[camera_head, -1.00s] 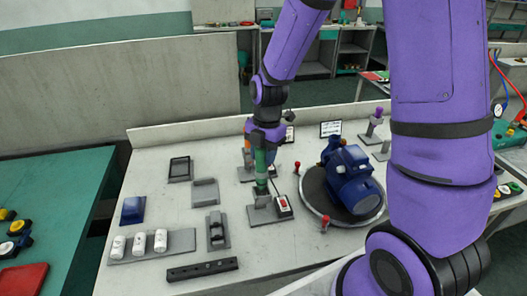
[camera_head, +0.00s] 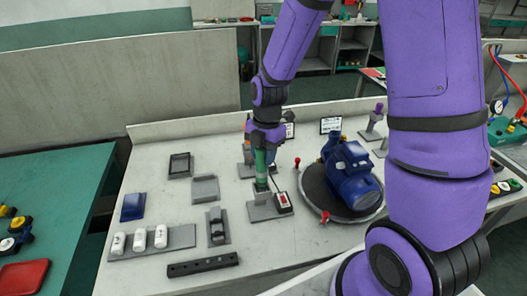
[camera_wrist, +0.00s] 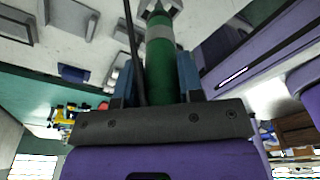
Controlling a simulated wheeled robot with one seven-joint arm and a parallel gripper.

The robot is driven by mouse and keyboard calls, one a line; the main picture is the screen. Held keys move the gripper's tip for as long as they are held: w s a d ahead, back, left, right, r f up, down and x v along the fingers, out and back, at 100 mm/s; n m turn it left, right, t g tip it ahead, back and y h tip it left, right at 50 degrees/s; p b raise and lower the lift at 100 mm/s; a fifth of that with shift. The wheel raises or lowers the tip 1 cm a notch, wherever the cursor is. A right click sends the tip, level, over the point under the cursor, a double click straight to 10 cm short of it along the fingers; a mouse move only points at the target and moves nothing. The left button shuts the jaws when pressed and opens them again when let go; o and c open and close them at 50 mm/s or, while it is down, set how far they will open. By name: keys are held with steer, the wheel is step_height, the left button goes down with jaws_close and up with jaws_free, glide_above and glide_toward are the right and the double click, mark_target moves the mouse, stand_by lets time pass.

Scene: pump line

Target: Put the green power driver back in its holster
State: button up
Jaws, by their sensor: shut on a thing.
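The green power driver (camera_head: 261,165) is upright in my gripper (camera_head: 262,150), with its lower end over a grey base plate (camera_head: 262,213) on the bench. In the wrist view the driver (camera_wrist: 160,60) stands between the two blue fingers of my gripper (camera_wrist: 158,80), which are shut on it. A dark cable runs beside it. I cannot tell whether the driver's tip is inside a holster on that plate or just above it. A red-buttoned box (camera_head: 284,202) sits at the plate's right side.
A blue pump (camera_head: 350,175) stands on a round dark turntable right of the driver, with red knobs at its edge. White cylinders (camera_head: 139,240) on a grey plate, grey fixtures and a black bar (camera_head: 203,264) lie to the left. My arm fills the right side.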

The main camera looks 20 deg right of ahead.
mark_target(263, 167)
steer(key=shift+f, duration=2.4)
steer(key=o, duration=1.1)
steer(key=shift+c, duration=0.2)
steer(key=shift+r, duration=0.1)
steer(key=shift+w+d+r, duration=0.1)
steer(key=shift+d+r, duration=0.1)
steer(key=shift+r, duration=1.25)
steer(key=shift+w+d+r, duration=0.1)
steer(key=shift+d+r, duration=0.05)
steer(key=shift+r, duration=1.25)
step_height(263, 167, up, 11)
steer(key=d, duration=0.1)
steer(key=shift+w+d+f, duration=0.15)
steer(key=shift+w, duration=0.3)
